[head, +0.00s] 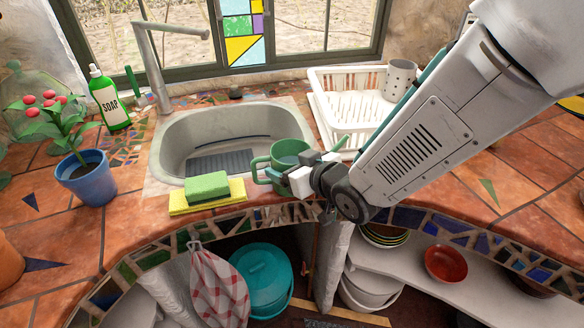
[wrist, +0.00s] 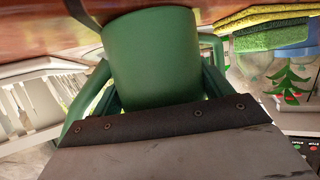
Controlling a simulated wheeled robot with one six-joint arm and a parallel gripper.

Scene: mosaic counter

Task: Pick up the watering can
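The green watering can (head: 290,153) is at the front right corner of the sink, upright, with a looped handle on its left. Its round green body (wrist: 152,58) fills the middle of the wrist view, with green bars on both sides. My gripper (head: 303,172) is at the can's right side, its fingertips close against the body. Whether the fingers press on the can is not clear. The can's base is hidden, so I cannot tell whether it rests on the counter.
A green sponge (head: 207,187) on a yellow cloth (head: 180,205) lies left of the can. The sink (head: 170,150) is behind it. A white dish rack (head: 325,105) holds a grey cup (head: 399,80). A soap bottle (head: 108,98) and potted plant (head: 88,180) stand left.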

